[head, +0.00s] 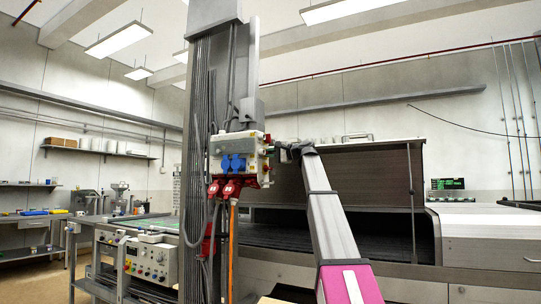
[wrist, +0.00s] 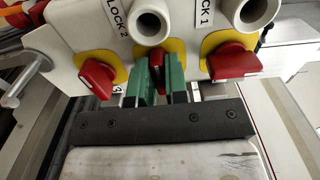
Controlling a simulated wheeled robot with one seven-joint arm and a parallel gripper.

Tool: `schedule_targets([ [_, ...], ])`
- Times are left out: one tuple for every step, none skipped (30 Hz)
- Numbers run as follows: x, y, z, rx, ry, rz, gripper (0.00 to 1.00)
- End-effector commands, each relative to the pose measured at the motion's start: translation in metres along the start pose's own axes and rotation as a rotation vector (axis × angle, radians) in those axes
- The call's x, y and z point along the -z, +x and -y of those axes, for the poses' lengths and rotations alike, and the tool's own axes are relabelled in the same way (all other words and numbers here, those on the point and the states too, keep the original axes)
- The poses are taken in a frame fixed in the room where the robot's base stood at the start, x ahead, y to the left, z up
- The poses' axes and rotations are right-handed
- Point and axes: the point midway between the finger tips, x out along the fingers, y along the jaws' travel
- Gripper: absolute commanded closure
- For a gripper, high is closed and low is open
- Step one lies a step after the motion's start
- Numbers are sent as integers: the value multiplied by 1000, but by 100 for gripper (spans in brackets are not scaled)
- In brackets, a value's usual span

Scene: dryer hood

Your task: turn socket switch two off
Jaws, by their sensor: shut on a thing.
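A pale switch box (head: 222,147) is mounted on the grey column in the head view. In the wrist view its face carries three red rotary knobs on yellow plates. The middle red knob (wrist: 156,60) sits below a round lock fitting labelled "LOCK 2" (wrist: 149,22). My gripper (wrist: 159,78) has its green fingers on either side of this middle knob and is shut on it. The fingers hide most of the knob, so its exact angle is hard to tell. In the head view, my gripper is at the right side of the box, too small to make out.
Another red knob (wrist: 97,76) is close on the left, and one (wrist: 233,62) is on the right under "LOCK 1". Blue sockets (head: 233,163) and red plugs (head: 232,188) with hanging cables are on the box. A dryer hood (head: 370,175) stands behind my arm.

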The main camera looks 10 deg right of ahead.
Motion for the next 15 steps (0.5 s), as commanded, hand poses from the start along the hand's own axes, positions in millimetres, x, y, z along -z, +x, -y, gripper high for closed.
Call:
schedule_targets([
  [-1,0,-1,-3,-4,0,100],
  [-1,0,-1,-3,-4,0,100],
  [-1,0,-1,-3,-4,0,100],
  [-1,0,-1,-3,-4,0,100],
  [-1,0,-1,-3,-4,0,100],
  [-1,0,-1,-3,-4,0,100],
  [-1,0,-1,-3,-4,0,76],
  [-1,0,-1,-3,-4,1,66],
  [-1,0,-1,-3,-4,1,61],
  [-1,0,-1,-3,-3,0,61],
  [0,0,-1,-3,-3,0,61],
  [0,0,-1,-2,-3,0,61],
  [0,0,-1,-2,-2,0,61],
  [0,0,-1,-2,-2,0,61],
  [0,0,-1,-2,-2,0,61],
])
